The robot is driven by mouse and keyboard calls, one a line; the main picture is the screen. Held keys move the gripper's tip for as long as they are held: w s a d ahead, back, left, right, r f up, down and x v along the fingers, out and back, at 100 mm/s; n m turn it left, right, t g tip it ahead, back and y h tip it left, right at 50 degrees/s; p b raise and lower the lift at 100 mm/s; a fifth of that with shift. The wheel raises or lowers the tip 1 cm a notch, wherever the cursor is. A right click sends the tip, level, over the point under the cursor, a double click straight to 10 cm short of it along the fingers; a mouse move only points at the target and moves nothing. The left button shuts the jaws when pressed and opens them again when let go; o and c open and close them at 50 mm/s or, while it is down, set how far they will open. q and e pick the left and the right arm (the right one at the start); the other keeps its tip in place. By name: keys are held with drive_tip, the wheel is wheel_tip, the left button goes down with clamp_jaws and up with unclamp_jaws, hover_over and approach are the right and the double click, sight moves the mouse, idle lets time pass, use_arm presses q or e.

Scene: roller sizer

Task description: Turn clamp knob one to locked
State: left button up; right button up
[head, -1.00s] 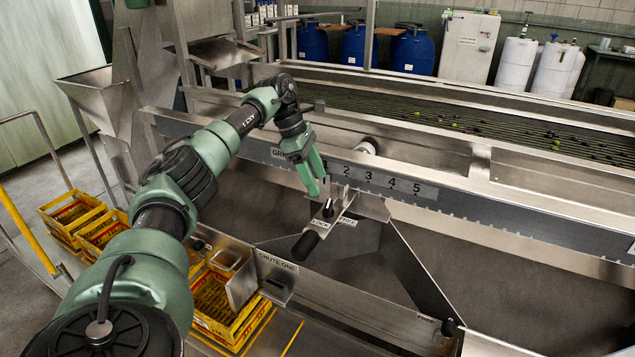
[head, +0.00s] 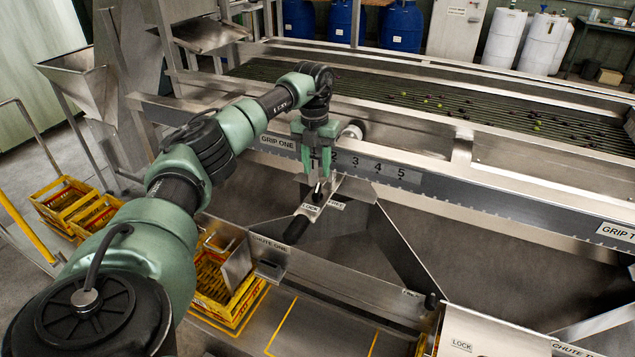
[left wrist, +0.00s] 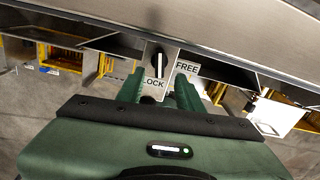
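The clamp knob (head: 318,190) is small and black and sits on a bracket plate between a LOCK label (head: 311,208) and a FREE label (head: 337,205). In the left wrist view the knob (left wrist: 158,62) has a white line running nearly up and down; which label it marks I cannot tell for sure. My left gripper (head: 316,172) is open and points down just above the knob. In the left wrist view its two green fingers (left wrist: 158,88) stand apart on either side of the knob's line, holding nothing. My right gripper is not in view.
A black handle (head: 295,229) sticks out from the bracket. The rail behind (head: 390,172) carries numbers and a GRIP ONE sign (head: 278,142). A chute (head: 440,245) opens to the right. Yellow crates (head: 222,285) stand at the lower left.

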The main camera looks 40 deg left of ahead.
sight(317, 188)
use_arm(q)
drive_tip(key=shift+w+d+n, duration=0.1)
drive_tip(key=shift+n, duration=0.6)
drive_tip(key=shift+f, duration=0.25)
drive_tip(key=shift+f+p, duration=0.7)
drive_tip(key=shift+f, duration=2.9)
clamp_jaws()
